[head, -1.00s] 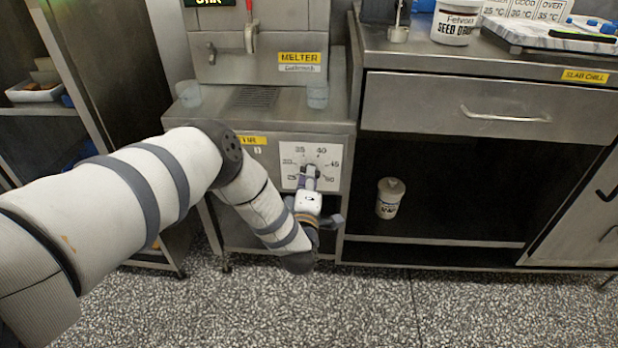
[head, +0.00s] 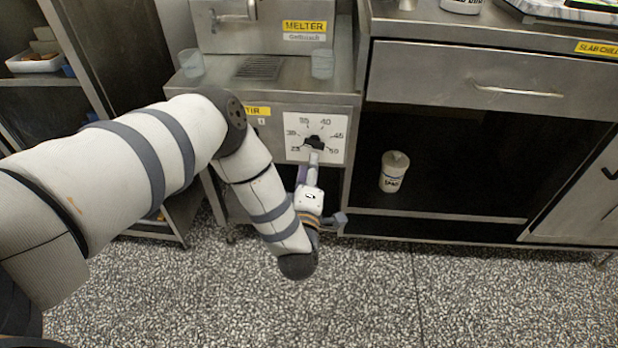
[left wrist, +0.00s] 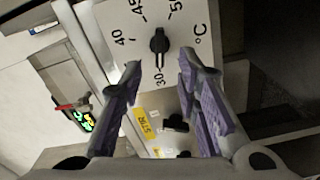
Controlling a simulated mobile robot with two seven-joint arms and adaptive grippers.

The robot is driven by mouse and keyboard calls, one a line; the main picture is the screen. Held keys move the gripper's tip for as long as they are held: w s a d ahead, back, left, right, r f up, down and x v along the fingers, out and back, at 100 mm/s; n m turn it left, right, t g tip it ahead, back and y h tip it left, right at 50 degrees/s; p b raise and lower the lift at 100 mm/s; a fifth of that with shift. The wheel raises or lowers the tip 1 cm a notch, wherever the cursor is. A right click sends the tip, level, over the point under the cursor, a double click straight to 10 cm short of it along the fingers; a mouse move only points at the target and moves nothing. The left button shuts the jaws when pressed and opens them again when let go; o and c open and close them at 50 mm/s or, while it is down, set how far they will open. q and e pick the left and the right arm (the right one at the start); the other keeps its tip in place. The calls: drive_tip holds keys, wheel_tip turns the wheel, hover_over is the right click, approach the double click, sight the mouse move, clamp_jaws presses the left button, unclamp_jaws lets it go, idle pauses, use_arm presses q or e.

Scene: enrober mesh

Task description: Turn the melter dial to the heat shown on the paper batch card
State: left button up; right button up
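The melter dial is a black knob (head: 315,142) on a white numbered plate (head: 331,128) on the melter front. In the left wrist view, the knob (left wrist: 158,42) lies ahead of my fingers, its long axis running roughly up and down the picture. I cannot tell for sure which end is the pointer. My left gripper (head: 311,166) is just below and in front of the dial. In the left wrist view the gripper (left wrist: 162,82) is open, fingers apart with nothing between them, clear of the knob. My right gripper is not in view. I see no readable batch card.
A yellow STIR label (left wrist: 146,124) and a black switch (left wrist: 175,122) are near the dial plate. The melter ledge holds two clear cups, one at the left (head: 191,63) and one at the right (head: 323,64). A white tub (head: 394,172) stands on the open shelf at right.

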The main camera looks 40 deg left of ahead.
use_arm(q)
drive_tip(key=v, duration=0.5)
